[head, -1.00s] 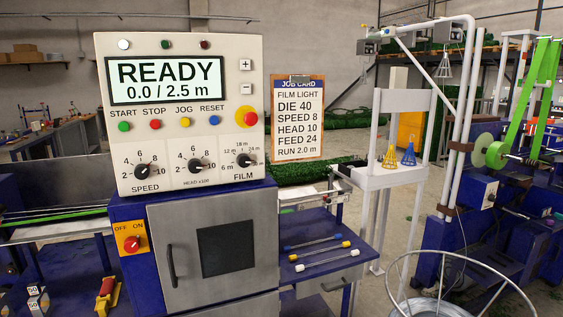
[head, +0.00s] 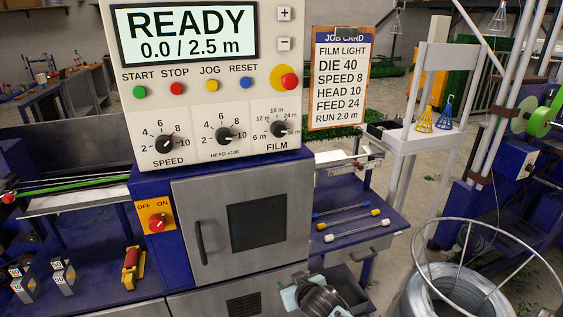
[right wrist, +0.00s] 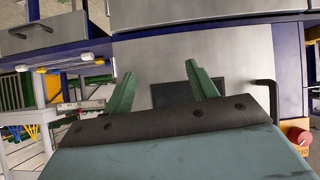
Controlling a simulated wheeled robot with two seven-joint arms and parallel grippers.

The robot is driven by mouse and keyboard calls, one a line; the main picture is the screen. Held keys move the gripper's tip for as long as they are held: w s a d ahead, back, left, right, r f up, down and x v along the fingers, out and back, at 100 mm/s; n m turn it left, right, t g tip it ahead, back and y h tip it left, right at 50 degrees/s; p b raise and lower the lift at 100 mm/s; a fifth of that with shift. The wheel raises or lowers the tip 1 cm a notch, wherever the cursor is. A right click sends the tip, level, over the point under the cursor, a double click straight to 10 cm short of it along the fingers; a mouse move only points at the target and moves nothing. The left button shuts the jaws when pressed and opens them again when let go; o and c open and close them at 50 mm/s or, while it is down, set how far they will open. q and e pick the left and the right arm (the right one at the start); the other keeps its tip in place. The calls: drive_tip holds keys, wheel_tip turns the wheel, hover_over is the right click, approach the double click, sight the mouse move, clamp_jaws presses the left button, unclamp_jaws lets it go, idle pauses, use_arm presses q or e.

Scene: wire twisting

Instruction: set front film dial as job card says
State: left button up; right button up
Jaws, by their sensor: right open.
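The FILM dial (head: 278,129) is a black knob at the lower right of the cream control panel (head: 205,85). Its scale runs from 6 m to 30 m. Its pointer seems to be turned right, near 30 m, but it is small. The job card (head: 339,80) reads FILM LIGHT, DIE 40, SPEED 8, HEAD 10, FEED 24, RUN 2.0 m. The display (head: 190,34) shows READY, 0.0 / 2.5 m. My right gripper (head: 312,297) is low in front of the cabinet, well below the dial. In the right wrist view its fingers (right wrist: 162,85) are apart and empty. My left gripper is out of view.
The SPEED dial (head: 163,143) and HEAD dial (head: 224,135) sit left of the FILM dial. A red emergency button (head: 289,82) is just above it. The steel cabinet door (head: 240,215) has a handle. A wire coil (head: 450,293) stands at lower right.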

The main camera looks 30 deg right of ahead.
drive_tip(key=w+d+r+m+t+h+p, duration=0.1)
drive_tip(key=w+r+m+t, duration=0.2)
drive_tip(key=r, duration=1.6)
drive_tip(key=m+t+h+p, duration=0.1)
drive_tip(key=t+h, duration=0.1)
drive_tip(key=t, duration=0.1)
approach(280, 131)
use_arm(q)
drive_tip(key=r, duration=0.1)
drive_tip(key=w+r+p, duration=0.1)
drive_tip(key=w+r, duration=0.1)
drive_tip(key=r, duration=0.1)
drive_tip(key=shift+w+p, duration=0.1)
drive_tip(key=shift+p, duration=0.2)
use_arm(e)
drive_tip(key=x, duration=0.8)
drive_tip(key=shift+c, duration=0.5)
drive_tip(key=c, duration=0.9)
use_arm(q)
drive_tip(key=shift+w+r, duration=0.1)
